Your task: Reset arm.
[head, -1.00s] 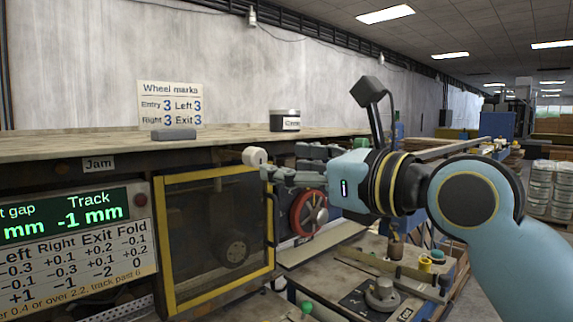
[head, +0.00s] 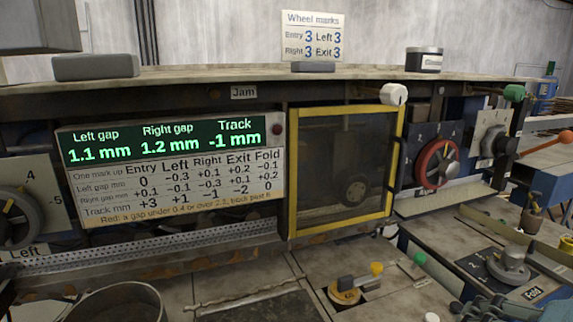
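No arm of mine shows clearly in the head view. A small grey jointed shape (head: 482,309) at the bottom edge, right of the middle, may be part of my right gripper; it is cut off and its fingers cannot be made out. My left gripper is not in view. The machine's display (head: 160,140) reads left gap 1.1 mm, right gap 1.2 mm and track -1 mm. The yellow-framed door (head: 392,165) looks shut, with a white knob (head: 394,95) above its right side.
A Wheel marks card (head: 311,36) and a dark tin (head: 424,60) stand on the top shelf. A red wheel (head: 438,164) and dials (head: 18,215) line the front. A round tub (head: 112,303) and yellow-knobbed lever (head: 362,282) stand below.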

